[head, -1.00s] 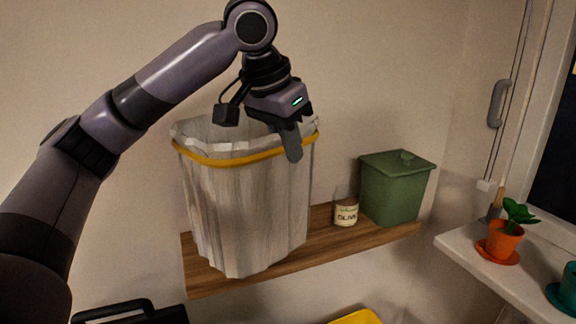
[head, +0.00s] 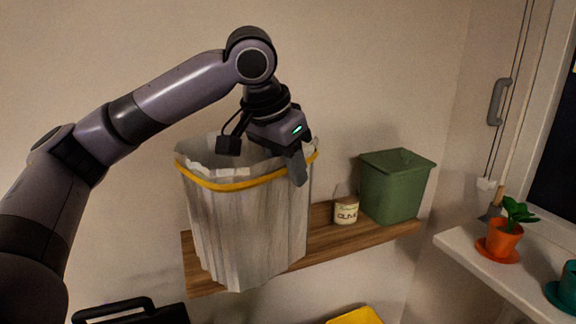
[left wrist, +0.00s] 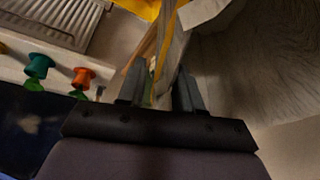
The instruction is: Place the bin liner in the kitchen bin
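The bin liner (head: 250,225) is a tall, whitish, pleated bag with a yellow band around its open top. In the head view it hangs upright in front of the wooden shelf and hides the shelf's left part. My left gripper (head: 299,170) holds its rim at the right side, one finger showing outside. In the left wrist view the liner's wall (left wrist: 225,70) fills the right, and its edge runs between the two fingers (left wrist: 160,92). A yellow object (head: 355,316), only partly in view at the bottom of the head view, may be the kitchen bin. My right gripper is not in view.
The shelf (head: 335,243) carries an olive tin (head: 346,211) and a green box-shaped container (head: 395,188). A windowsill (head: 500,277) at right holds an orange plant pot (head: 503,240) and a teal pot (head: 570,285). A black handled object (head: 135,312) is at lower left.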

